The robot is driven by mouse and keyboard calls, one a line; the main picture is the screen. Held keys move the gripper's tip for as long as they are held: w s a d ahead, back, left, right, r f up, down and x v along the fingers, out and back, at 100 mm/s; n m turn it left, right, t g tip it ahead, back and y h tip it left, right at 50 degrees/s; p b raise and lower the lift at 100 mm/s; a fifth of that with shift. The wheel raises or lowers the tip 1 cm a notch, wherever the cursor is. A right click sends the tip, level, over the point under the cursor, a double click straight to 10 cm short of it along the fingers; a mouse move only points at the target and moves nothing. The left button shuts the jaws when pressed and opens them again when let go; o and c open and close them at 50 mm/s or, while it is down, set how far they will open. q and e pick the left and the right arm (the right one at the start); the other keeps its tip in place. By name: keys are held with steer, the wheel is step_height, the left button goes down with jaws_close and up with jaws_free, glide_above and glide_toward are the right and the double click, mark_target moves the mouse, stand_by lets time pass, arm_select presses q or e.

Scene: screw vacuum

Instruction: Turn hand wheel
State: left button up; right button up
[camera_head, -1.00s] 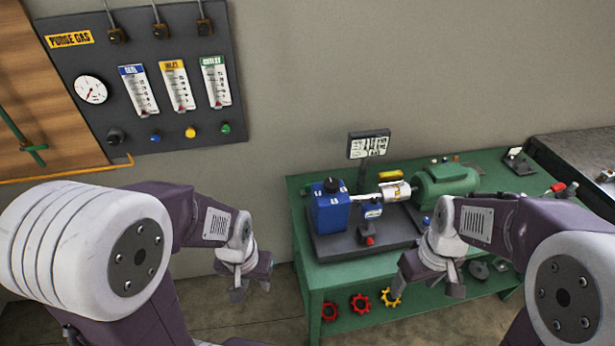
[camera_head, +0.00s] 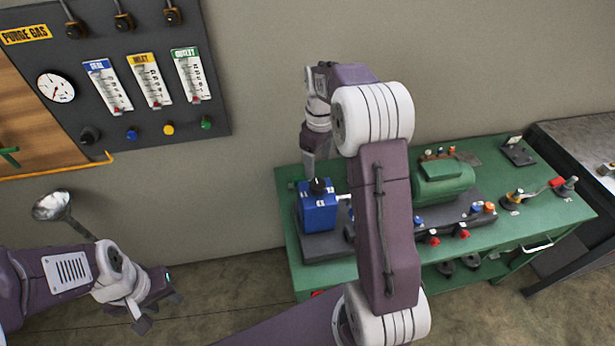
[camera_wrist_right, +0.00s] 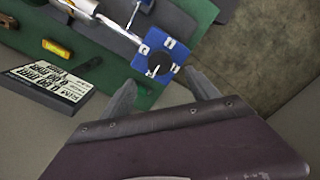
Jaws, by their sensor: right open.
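A blue box (camera_head: 318,212) stands at the left end of the green bench and carries a black round knob (camera_head: 318,186) on its top face. No other hand wheel is clear on the bench. My right gripper (camera_head: 313,165) is above the knob, pointing down. In the right wrist view the open fingers (camera_wrist_right: 163,88) are spread apart, with the knob (camera_wrist_right: 159,64) and blue box (camera_wrist_right: 150,47) just beyond their tips; contact is not visible. My left gripper (camera_head: 157,311) hangs low at the left, fingers apart and empty, away from the bench.
The green bench (camera_head: 545,205) holds a green motor (camera_head: 440,182) and small coloured fittings. My right arm hides the bench's middle. A gas panel (camera_head: 140,125) hangs on the wall at left.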

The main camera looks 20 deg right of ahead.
mark_target(317, 184)
steer(key=shift+s+f, duration=0.15)
steer(key=f, duration=0.2)
steer(key=f+p, duration=0.1)
steer(key=f, duration=0.4)
steer(key=shift+w+f, duration=0.25)
steer(key=shift+f, duration=0.15)
steer(key=shift+s+f, duration=0.1)
steer(key=shift+f, duration=0.45)
steer(key=c, duration=1.4)
steer(key=shift+o, duration=0.2)
steer(key=shift+p, duration=0.35)
